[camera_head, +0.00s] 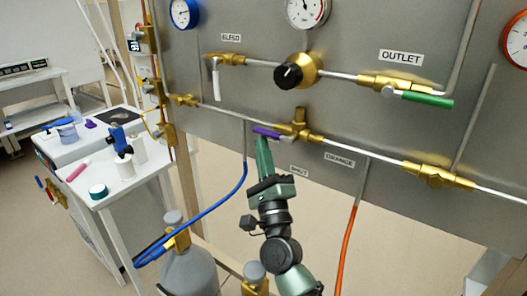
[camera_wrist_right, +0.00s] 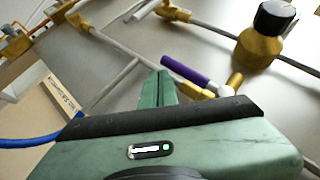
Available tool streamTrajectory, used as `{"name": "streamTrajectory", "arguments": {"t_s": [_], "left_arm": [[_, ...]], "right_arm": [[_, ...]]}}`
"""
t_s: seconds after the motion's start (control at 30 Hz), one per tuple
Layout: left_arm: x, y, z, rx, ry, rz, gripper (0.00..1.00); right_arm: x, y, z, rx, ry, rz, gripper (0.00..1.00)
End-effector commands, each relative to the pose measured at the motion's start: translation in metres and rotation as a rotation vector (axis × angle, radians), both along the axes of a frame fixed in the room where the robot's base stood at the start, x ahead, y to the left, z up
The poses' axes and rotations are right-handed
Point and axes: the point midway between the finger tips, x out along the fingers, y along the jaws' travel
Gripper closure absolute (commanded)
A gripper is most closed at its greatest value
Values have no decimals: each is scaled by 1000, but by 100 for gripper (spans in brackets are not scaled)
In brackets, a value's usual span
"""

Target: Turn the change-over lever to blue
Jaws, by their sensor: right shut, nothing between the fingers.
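The change-over lever has a purple handle (camera_head: 266,132) on a brass valve body (camera_head: 298,129) in the middle of the grey panel. In the head view the handle points left, toward the side of the blue hose (camera_head: 243,175). My right gripper (camera_head: 262,142) is shut and empty, its green fingertips just below the handle. In the right wrist view the shut fingers (camera_wrist_right: 158,85) are just left of the purple handle (camera_wrist_right: 184,70); whether they touch it I cannot tell. My left gripper is not in view.
An orange hose (camera_head: 348,230) hangs right of my arm. Above the lever are a black-knobbed regulator (camera_head: 298,70) and a green-handled outlet valve (camera_head: 425,99). A gas cylinder (camera_head: 189,270) stands below left. A white bench (camera_head: 110,190) with small items is at left.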

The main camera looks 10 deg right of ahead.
Motion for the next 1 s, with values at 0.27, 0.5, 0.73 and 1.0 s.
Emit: {"name": "streamTrajectory", "arguments": {"t_s": [0.27, 0.5, 0.73, 1.0], "left_arm": [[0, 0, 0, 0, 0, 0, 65], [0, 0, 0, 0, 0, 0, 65], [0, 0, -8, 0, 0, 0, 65], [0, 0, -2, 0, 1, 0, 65]], "right_arm": [[0, 0, 1, 0, 0, 0, 100], [0, 0, 0, 1, 0, 1, 100], [-19, 0, -17, 0, 3, 2, 100], [-80, -2, -28, 1, 4, 2, 100]]}}
